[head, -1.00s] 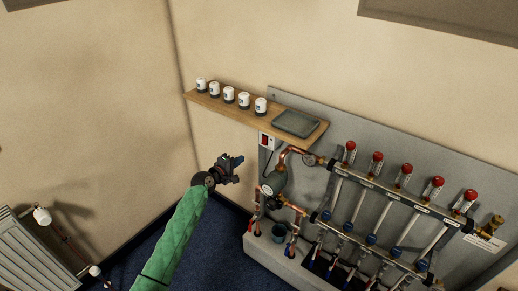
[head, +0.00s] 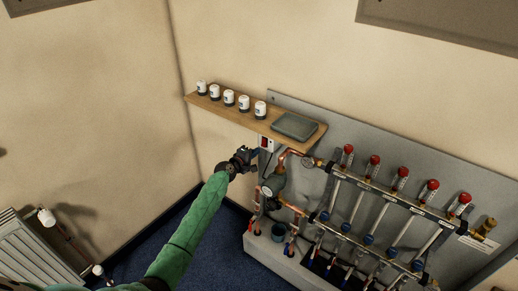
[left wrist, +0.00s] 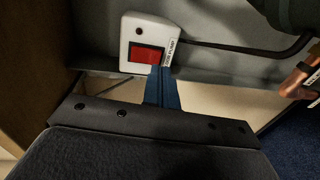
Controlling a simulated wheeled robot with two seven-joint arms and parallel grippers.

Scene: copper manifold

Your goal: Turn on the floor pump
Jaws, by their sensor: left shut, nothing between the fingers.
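The floor pump switch (left wrist: 148,44) is a white box with a red rocker (left wrist: 146,54), a small dark dot above it and a printed label on its right side. In the head view the switch box (head: 266,143) sits on the grey panel just under the shelf. My left gripper (head: 252,154) is shut and empty, right beside the box. In the left wrist view its blue fingertips (left wrist: 164,72) overlap the lower right edge of the box by the label; I cannot tell if they touch. The pump (head: 274,184) is a round dark body on copper pipe. My right gripper is not in view.
A wooden shelf (head: 226,107) with several white-topped jars and a grey tray (head: 295,125) overhangs the switch. The manifold (head: 386,190) with red and blue caps spreads to the right. A radiator (head: 36,257) stands at lower left. The wall left of the gripper is clear.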

